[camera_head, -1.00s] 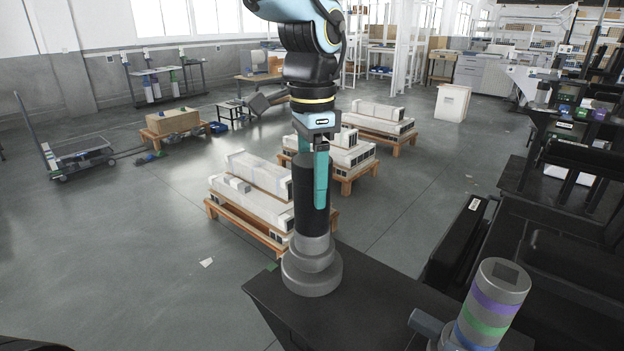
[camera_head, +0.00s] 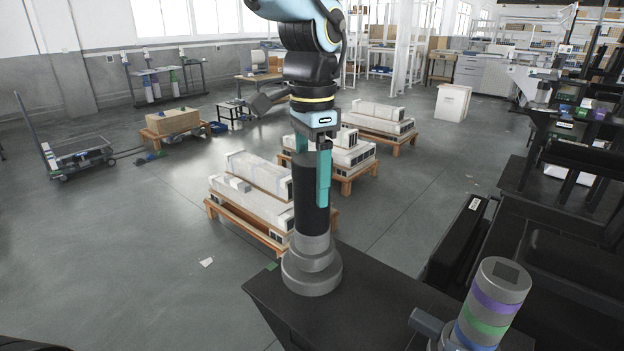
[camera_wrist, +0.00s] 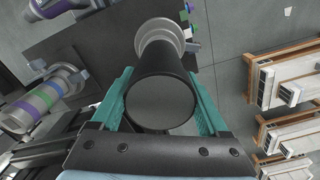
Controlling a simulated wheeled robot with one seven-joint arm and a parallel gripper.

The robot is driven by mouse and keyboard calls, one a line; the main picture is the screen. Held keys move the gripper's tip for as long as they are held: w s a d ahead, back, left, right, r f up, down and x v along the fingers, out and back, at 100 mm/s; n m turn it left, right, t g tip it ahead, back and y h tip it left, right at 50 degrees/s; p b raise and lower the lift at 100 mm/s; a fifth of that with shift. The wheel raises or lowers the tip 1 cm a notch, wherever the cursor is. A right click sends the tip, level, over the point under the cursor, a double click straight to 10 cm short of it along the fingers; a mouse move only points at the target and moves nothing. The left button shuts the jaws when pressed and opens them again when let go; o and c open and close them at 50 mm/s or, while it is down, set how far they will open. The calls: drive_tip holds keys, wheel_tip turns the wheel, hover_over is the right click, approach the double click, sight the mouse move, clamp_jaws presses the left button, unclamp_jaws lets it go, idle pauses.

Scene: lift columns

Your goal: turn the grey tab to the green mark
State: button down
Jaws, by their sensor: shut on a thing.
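A column with a black upper cylinder (camera_head: 311,195) and a stepped grey base (camera_head: 312,272) stands upright at the table's corner. My gripper (camera_head: 311,190) is shut on the black cylinder from above, with one teal finger on each side; the wrist view shows both fingers against it (camera_wrist: 160,105). In the wrist view a small grey tab (camera_wrist: 192,47) appears at the right side of the base. A small green patch (camera_head: 272,267) shows by the table edge in the head view.
A second grey column (camera_head: 497,290) with purple, green and blue bands stands at the lower right of the dark table (camera_head: 375,300). Pallets with white boxes (camera_head: 250,195) stand on the floor behind. Black equipment (camera_head: 455,240) lines the right side.

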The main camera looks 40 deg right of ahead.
drive_tip(key=n, duration=0.5)
drive_tip(key=shift+b, duration=0.35)
drive_tip(key=n, duration=0.5)
drive_tip(key=shift+b, duration=0.35)
drive_tip(key=shift+n, duration=0.4)
unclamp_jaws()
wheel_tip(320, 180, up, 11)
drive_tip(key=shift+f+b, duration=0.1)
drive_tip(key=shift+b, duration=0.6)
